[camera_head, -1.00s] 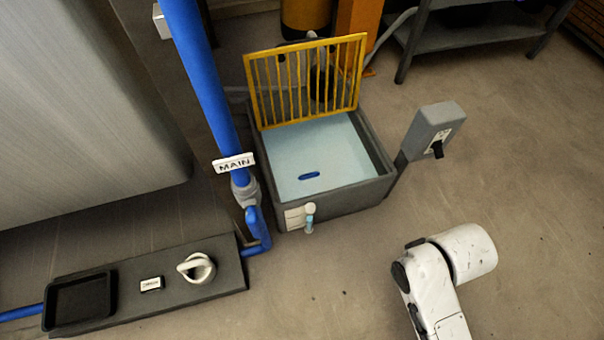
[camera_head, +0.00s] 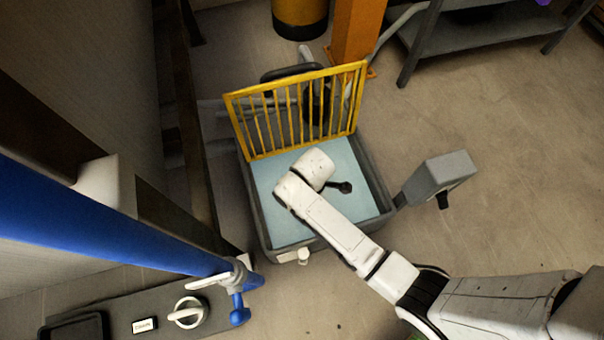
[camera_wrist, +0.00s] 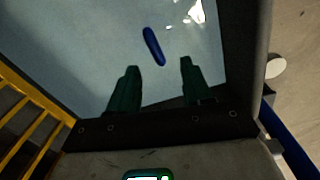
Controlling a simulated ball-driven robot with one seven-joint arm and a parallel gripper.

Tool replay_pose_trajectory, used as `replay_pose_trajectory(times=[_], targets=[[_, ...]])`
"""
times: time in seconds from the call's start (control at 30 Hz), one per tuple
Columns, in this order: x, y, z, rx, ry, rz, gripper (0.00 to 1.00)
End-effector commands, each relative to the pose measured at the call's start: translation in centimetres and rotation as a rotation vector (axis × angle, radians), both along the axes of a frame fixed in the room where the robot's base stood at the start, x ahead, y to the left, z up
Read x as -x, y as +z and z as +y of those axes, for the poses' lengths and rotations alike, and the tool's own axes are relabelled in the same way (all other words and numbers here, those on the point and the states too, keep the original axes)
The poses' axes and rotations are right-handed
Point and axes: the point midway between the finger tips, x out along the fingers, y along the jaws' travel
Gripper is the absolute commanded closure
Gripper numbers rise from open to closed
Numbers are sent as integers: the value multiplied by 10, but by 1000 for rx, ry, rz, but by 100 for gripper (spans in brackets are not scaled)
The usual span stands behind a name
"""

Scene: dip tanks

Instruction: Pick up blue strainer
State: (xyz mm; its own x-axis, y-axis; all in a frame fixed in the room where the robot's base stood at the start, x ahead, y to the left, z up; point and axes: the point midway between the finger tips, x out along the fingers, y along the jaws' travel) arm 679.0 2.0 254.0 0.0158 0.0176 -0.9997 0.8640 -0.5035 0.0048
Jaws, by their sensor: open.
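The blue strainer (camera_wrist: 154,46) shows in the wrist view as a small, slim blue shape in the pale, water-like inside of the grey tank (camera_head: 262,228). Whether it floats or lies on the bottom I cannot tell. My gripper (camera_wrist: 159,68) is open and empty, its two dark green fingers spread apart. In the wrist view the strainer lies just beyond the fingertips, between their lines, with a visible gap. In the head view my white arm reaches over the tank and hides the strainer; the fingers cannot be made out there.
A yellow barred grate (camera_head: 300,112) stands raised along the tank's back edge. A grey switch box (camera_head: 438,178) stands right of the tank. A blue pipe (camera_head: 100,218) and a panel with a white round handle (camera_head: 186,313) lie to the left. A grey shelf (camera_head: 478,38) is at back right.

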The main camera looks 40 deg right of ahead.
Motion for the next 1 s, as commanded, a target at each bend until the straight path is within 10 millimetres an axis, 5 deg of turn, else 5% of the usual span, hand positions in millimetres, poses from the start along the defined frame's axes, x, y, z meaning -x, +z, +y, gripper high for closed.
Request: replay_pose_trajectory(times=[0.27, 0.6, 1.0], targets=[[-21, -18, 8, 20, 211, 14, 51], [-21, -66, 8, 19, 216, 16, 51], [-20, -95, 8, 19, 213, 15, 51]])
